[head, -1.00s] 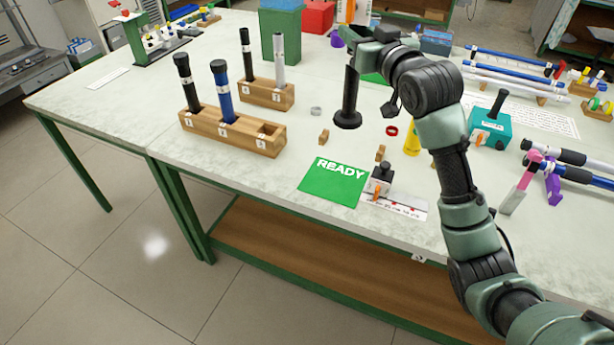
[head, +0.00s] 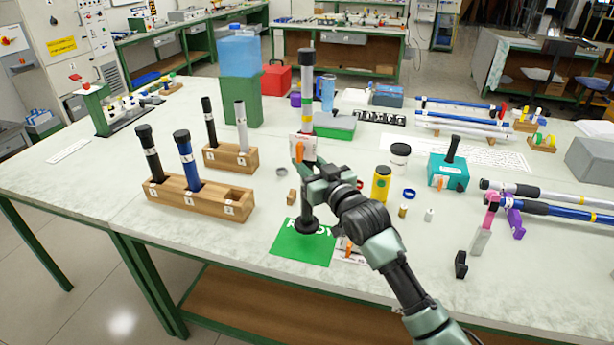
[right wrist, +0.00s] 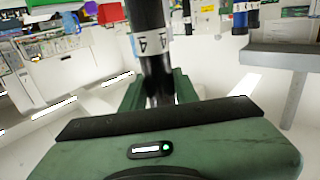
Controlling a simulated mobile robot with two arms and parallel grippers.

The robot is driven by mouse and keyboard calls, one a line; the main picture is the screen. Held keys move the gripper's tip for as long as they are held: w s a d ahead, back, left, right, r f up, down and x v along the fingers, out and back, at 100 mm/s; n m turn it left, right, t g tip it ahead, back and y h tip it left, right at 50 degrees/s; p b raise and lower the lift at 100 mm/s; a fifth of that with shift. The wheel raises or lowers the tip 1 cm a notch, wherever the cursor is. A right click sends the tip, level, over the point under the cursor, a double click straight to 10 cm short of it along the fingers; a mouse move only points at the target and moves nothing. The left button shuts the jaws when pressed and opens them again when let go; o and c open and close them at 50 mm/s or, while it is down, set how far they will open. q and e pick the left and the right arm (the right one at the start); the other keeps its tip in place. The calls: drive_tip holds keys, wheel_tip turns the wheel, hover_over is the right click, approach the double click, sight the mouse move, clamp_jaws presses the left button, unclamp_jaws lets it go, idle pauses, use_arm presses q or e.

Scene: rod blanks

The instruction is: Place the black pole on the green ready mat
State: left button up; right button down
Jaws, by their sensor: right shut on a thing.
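The black pole (head: 306,207) hangs upright under my right gripper (head: 314,178), with a round black flange at its lower end. The flange overlaps the far part of the green ready mat (head: 290,250) and covers some of its lettering. I cannot tell whether it touches the mat. My right gripper is shut on the pole. The right wrist view shows the pole (right wrist: 158,75) between the green fingers, with a white band numbered 4. My left gripper is not in view.
A wooden rack (head: 170,203) with a black and a blue rod stands left of the mat; another rack (head: 220,158) is behind it. A tall grey rod (head: 307,85) stands behind my gripper. A yellow bottle (head: 381,184) and teal box (head: 447,172) are to the right.

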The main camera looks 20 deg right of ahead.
drive_tip(key=shift+f, duration=2)
drive_tip(key=shift+f, duration=0.15)
drive_tip(key=c, duration=1.1)
unclamp_jaws()
drive_tip(key=shift+f, duration=0.1)
drive_tip(key=shift+o, duration=0.2)
drive_tip(key=s+d+b, duration=0.1)
drive_tip(key=s+d, duration=0.1)
drive_tip(key=s, duration=1)
drive_tip(key=shift+r, duration=0.2)
